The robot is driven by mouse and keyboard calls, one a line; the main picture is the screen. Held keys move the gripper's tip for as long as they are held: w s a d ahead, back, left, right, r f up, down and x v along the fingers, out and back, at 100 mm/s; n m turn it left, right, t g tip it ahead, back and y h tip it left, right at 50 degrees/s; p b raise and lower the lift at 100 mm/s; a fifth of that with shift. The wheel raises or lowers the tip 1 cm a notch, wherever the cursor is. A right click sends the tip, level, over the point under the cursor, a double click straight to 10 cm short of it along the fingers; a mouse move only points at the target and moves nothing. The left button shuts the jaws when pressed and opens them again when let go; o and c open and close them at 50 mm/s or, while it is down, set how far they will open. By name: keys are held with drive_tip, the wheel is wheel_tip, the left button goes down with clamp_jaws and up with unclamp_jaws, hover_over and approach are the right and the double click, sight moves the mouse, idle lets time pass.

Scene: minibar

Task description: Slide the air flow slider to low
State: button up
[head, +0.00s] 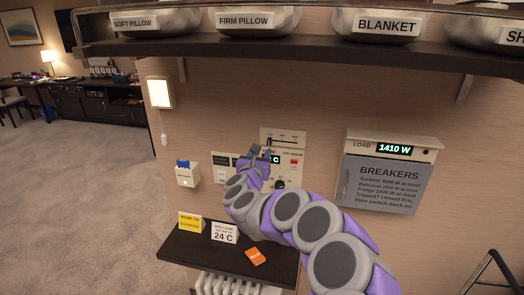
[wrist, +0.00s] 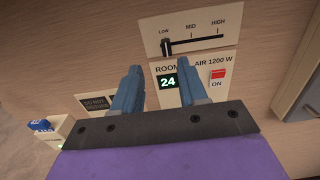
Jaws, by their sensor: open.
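The air flow slider panel (wrist: 191,31) is a cream plate on the wall, marked LOW, MID and HIGH. Its dark slider knob (wrist: 166,47) stands at the left end of the track, under LOW. In the head view the slider panel (head: 283,136) sits above the room air panel, its knob too small to read. My gripper (wrist: 159,70) is open and empty, its two blue fingers apart just below the knob in the picture. I cannot tell whether a finger touches it. In the head view my gripper (head: 260,151) is in front of the panels and hides part of them.
The room air panel (wrist: 205,82) shows 24 and a red switch (wrist: 218,73) marked ON. A breaker box (head: 384,185) is at the right, under a load display reading 1410 W. A shelf (head: 300,58) overhangs above. A dark ledge (head: 200,250) with cards is below.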

drive_tip(key=v, duration=0.9)
drive_tip(key=shift+a, duration=0.15)
